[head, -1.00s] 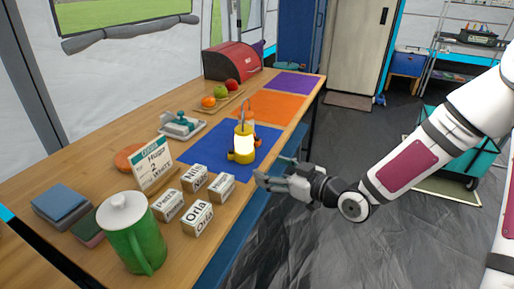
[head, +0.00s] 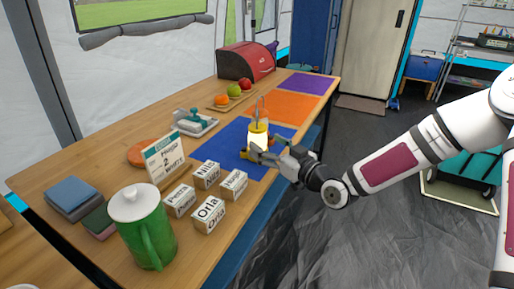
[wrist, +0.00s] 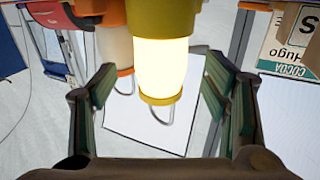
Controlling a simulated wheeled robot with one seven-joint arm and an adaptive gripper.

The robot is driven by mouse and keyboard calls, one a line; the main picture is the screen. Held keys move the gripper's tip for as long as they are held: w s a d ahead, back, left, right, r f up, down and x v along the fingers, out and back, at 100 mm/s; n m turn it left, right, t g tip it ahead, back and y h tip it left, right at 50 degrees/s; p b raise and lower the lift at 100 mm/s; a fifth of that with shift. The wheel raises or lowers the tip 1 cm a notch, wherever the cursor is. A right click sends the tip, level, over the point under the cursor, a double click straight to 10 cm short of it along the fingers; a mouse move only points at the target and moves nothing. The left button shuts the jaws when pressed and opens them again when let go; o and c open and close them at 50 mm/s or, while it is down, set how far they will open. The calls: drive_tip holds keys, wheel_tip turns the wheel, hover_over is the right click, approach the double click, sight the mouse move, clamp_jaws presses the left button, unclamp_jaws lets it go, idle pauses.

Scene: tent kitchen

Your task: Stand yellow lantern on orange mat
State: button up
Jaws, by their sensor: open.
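The yellow lantern (head: 258,139) stands upright on the blue mat (head: 222,139), with a glowing pale body and a thin handle on top. In the wrist view, which looks upside down, the lantern (wrist: 160,65) is between my two fingers. My gripper (head: 264,153) is open at the lantern's right and near side and hides part of its lower half. In the wrist view, my gripper (wrist: 158,78) shows gaps on both sides of the lantern. The orange mat (head: 290,106) lies just beyond the blue mat, and its visible part is bare.
Several name blocks (head: 208,213), a sign (head: 163,158) and a green jug (head: 147,228) stand at the near end. A fruit board (head: 240,95) and a red bin (head: 247,62) are at the back. A purple mat (head: 308,83) lies beyond the orange one. An orange-and-pale object (wrist: 115,45) shows beside the lantern.

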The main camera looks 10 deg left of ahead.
sight(264, 140)
drive_tip(key=x, duration=0.3)
drive_tip(key=b+x, duration=0.1)
drive_tip(key=shift+w+a+r, duration=0.25)
drive_tip(key=shift+a, duration=0.05)
drive_tip(key=c, duration=1.6)
drive_tip(key=shift+r, duration=0.1)
clamp_jaws()
drive_tip(key=shift+r, duration=0.1)
